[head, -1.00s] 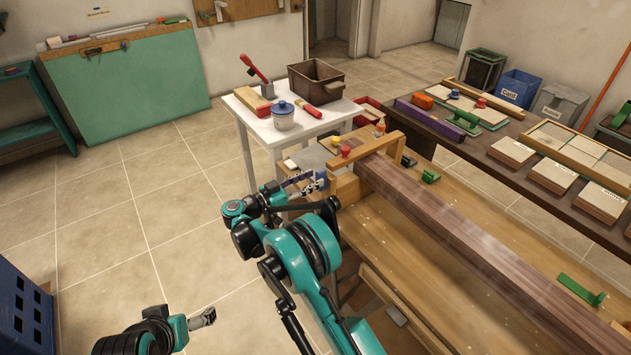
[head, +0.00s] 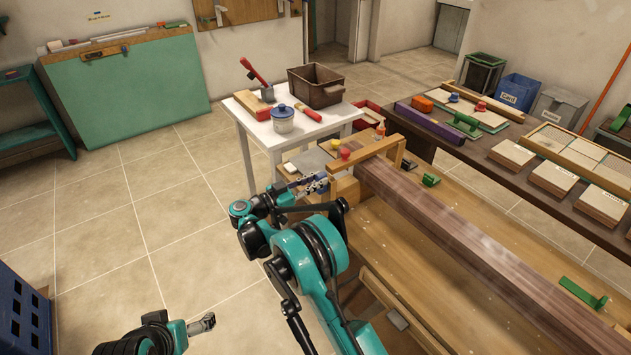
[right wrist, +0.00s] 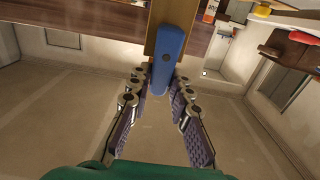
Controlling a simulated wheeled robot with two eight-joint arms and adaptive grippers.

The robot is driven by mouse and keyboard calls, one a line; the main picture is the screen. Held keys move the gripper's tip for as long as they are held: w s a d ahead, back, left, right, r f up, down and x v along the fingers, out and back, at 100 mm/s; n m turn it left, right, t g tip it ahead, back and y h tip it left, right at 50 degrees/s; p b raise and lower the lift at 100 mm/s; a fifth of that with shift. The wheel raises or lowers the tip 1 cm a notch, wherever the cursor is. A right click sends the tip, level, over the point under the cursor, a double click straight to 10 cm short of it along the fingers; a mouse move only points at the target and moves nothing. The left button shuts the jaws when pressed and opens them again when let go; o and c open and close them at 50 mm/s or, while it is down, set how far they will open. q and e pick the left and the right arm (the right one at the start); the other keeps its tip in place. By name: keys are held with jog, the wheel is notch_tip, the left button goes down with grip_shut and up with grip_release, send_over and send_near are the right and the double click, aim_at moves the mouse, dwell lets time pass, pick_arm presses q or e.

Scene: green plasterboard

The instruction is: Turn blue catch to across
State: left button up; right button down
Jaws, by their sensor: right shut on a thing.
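The blue catch (right wrist: 170,55) is a rounded bar with a dark pivot dot, mounted on the end of a wooden piece (right wrist: 180,15). In the right wrist view it lies lengthwise along the wood, its lower end sticking out past it. My right gripper (right wrist: 160,80) is shut on that lower end, one finger on each side. In the head view my right gripper (head: 313,186) is at the left end of the wooden frame and hides most of the catch. My left gripper (head: 203,324) is low at left, far from the catch; its jaw state is unclear.
A long dark beam (head: 450,229) lies on the workbench (head: 390,255) under the wooden frame (head: 362,151). A white table (head: 257,129) with a blue-lidded pot (head: 283,119) and a brown crate (head: 316,88) stands behind.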

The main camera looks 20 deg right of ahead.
jog(key=c, duration=1.4)
grip_release()
jog(key=v, duration=1.2)
